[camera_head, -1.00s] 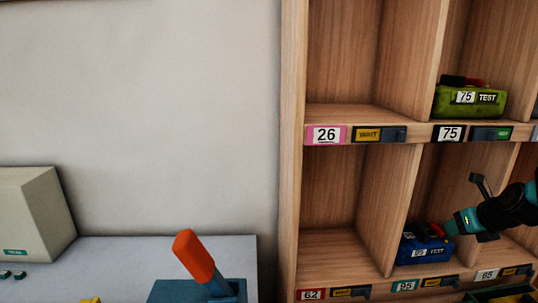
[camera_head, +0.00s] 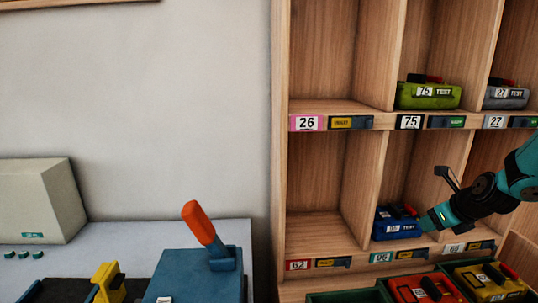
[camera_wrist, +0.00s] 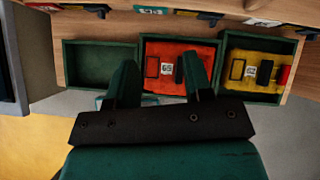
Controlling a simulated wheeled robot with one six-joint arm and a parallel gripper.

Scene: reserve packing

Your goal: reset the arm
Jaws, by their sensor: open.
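My gripper (camera_head: 426,221) is at the end of my teal and black arm, which reaches in from the right in the head view. In the wrist view my gripper (camera_wrist: 162,82) shows two dark green fingers spread apart with nothing held between them. In the head view the fingers overlap the right side of a blue pouch (camera_head: 393,224) in the bay above label 95; I cannot tell whether they touch it. In the wrist view an orange-red pouch (camera_wrist: 165,68) in a green tray lies beyond the fingers.
The wooden shelf (camera_head: 280,150) also holds a green pouch (camera_head: 428,96) at 75 and a grey one (camera_head: 505,97) at 27. Bays 26 and 62 look empty. Below are an empty green tray (camera_wrist: 72,44) and a yellow pouch (camera_wrist: 250,62). An orange-handled lever (camera_head: 200,223) stands left.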

